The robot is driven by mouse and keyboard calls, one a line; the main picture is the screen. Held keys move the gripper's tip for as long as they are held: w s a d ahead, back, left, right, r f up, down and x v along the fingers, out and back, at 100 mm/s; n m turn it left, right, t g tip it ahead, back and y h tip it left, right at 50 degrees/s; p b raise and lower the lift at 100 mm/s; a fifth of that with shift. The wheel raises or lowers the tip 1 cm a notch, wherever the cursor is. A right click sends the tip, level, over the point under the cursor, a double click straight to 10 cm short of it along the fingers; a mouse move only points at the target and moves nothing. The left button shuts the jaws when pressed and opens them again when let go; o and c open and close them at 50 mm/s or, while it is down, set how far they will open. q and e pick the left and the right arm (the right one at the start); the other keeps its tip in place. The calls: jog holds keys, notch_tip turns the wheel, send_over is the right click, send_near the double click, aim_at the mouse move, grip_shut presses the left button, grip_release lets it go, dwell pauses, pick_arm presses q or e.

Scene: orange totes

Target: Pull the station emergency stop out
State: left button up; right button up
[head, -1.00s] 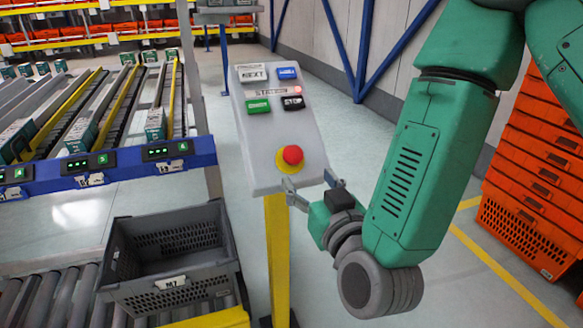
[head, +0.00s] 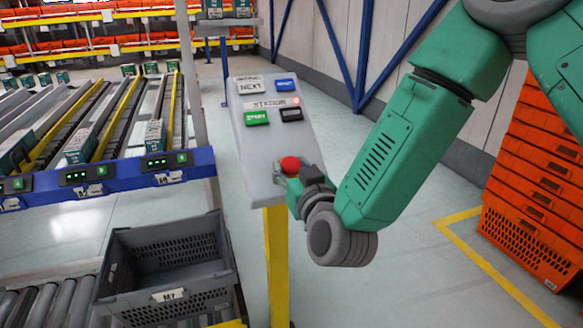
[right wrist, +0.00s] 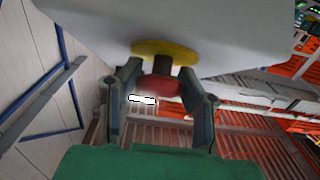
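The station emergency stop (head: 290,164) is a red mushroom button low on the grey sloped control panel (head: 262,166). In the right wrist view the red button (right wrist: 160,85) stands on a dark stem in front of a yellow disc (right wrist: 165,48). My right gripper (right wrist: 161,88) has one finger on each side of the red button. The fingers are spread, and I cannot tell whether they touch it. In the head view my right gripper (head: 284,177) is at the panel's lower right, hiding the yellow disc. My left gripper is not in view.
The panel carries white, blue, green and black buttons above the stop and stands on a yellow post (head: 276,265). A grey tote (head: 165,295) on rollers is to the left. Orange totes (head: 535,190) are stacked at the right, with clear floor between.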

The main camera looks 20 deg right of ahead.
jog(key=shift+d, duration=0.1)
grip_shut()
jog(key=shift+s+r+p, duration=0.3)
jog(key=shift+r+p, duration=0.2)
jog(key=shift+p, duration=0.15)
jog(key=o, duration=1)
grip_release()
jog(key=shift+s, duration=0.1)
jog(key=shift+o, duration=0.2)
jog(key=shift+s+f, duration=0.1)
jog(key=shift+s, duration=0.15)
jog(key=s, duration=0.7)
